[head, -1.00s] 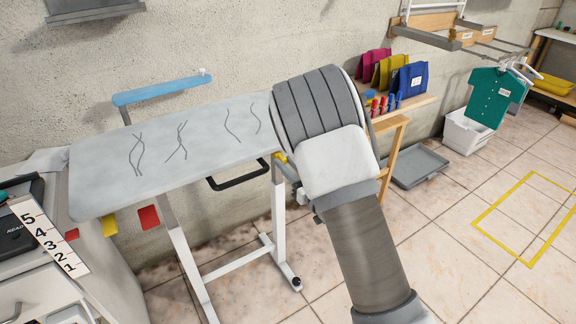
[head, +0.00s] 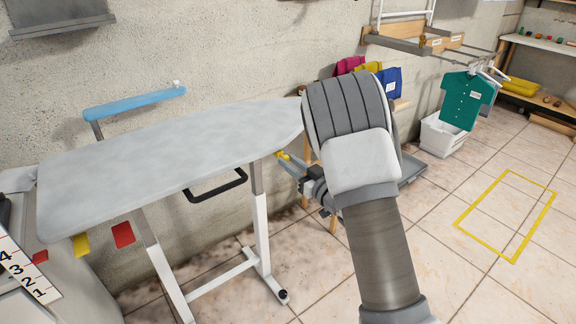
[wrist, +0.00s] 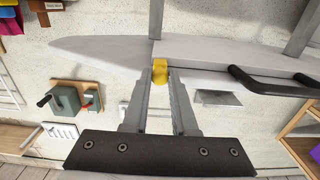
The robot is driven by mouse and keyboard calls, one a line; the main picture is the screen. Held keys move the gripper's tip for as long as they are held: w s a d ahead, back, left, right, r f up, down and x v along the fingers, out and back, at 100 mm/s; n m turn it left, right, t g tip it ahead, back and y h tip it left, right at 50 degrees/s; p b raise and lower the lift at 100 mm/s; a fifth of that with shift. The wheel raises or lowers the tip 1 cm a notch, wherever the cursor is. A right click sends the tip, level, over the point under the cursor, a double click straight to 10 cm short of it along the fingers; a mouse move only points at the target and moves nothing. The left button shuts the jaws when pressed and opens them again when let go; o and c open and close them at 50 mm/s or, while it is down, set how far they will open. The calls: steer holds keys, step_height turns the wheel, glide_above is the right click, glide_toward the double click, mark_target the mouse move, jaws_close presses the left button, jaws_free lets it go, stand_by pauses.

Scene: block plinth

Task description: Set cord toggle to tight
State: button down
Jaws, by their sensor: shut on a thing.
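The cord toggle (head: 281,155) is a small yellow piece under the right end of the ironing board's edge. My gripper (head: 287,160) reaches it from the right, its fingers shut on it. In the wrist view the rounded yellow toggle (wrist: 159,70) sits between the fingertips, just against the board's edge. The ironing board (head: 150,160) has a light grey cover that looks smooth, with no dark crease lines. My arm hides part of the board's pointed right end.
A black handle (head: 218,187) hangs under the board's near edge, left of my gripper. The white legs (head: 258,215) stand below. A red tag (head: 123,234) and a yellow tag (head: 81,245) hang at the left. The tiled floor at right is mostly clear.

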steer(key=c, duration=0.7)
jaws_free()
steer(key=p+v, duration=0.2)
steer(key=v, duration=1.5)
steer(key=shift+s+d, duration=0.2)
steer(key=shift+w, duration=0.1)
